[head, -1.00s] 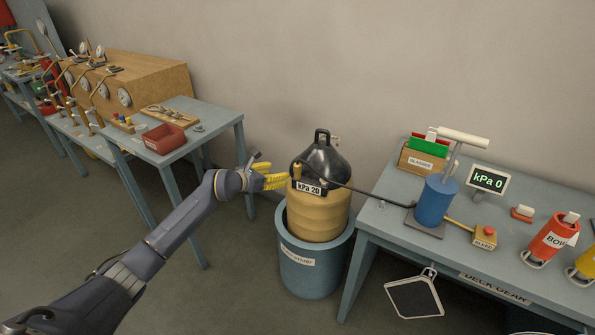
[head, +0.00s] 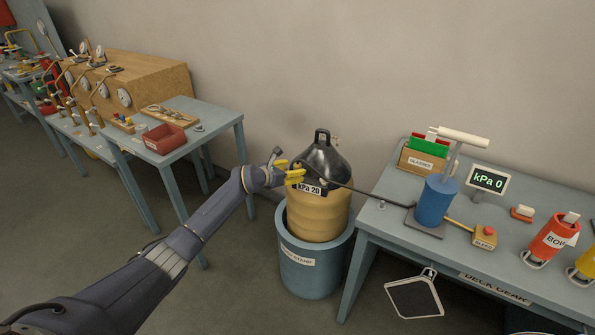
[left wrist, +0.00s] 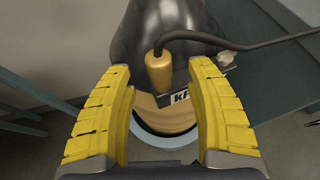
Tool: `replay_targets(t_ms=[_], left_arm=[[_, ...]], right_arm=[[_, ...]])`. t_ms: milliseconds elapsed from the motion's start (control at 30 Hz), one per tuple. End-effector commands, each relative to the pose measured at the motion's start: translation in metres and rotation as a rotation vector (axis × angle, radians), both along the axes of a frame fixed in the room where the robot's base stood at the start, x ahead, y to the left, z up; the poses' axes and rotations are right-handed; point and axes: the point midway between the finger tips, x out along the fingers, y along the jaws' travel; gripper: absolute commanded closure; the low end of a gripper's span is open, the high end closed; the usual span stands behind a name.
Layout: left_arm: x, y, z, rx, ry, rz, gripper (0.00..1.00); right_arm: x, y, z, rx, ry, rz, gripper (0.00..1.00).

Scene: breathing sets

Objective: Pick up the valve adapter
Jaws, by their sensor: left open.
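The valve adapter appears to be the brass-coloured cylinder (left wrist: 160,72) on the end of a black hose (left wrist: 250,45). It is at the front of the black-topped yellow bellows unit (head: 320,212), above its kPa 20 label (head: 309,189). My left gripper (head: 294,170), with yellow fingers, is open in front of the bellows unit's black top. In the left wrist view the adapter shows between the fingertips, with a gap on both sides. My right gripper is not in view.
The bellows unit stands in a blue-grey bin (head: 310,275). The right table (head: 375,228) holds a blue hand pump (head: 436,202), where the hose ends, and a kPa 0 display (head: 488,180). The left table (head: 205,118) carries a red tray (head: 165,138).

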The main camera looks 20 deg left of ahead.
Motion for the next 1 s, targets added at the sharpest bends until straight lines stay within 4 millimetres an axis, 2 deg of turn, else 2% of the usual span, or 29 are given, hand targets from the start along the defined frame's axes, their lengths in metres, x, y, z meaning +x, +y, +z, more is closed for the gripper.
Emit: replay_targets(t_ms=[300, 733, 1000], left_arm=[[0.023, -0.01, -0.011, 0.0, 0.0, 0.001, 0.44], [0.027, -0.013, -0.013, 0.0, 0.0, 0.0, 0.44], [0.027, -0.012, -0.013, 0.0, 0.0, 0.0, 0.75]], right_arm=[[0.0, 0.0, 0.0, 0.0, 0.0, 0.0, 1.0], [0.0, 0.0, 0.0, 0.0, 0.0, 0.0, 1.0], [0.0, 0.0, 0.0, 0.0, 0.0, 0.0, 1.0]])
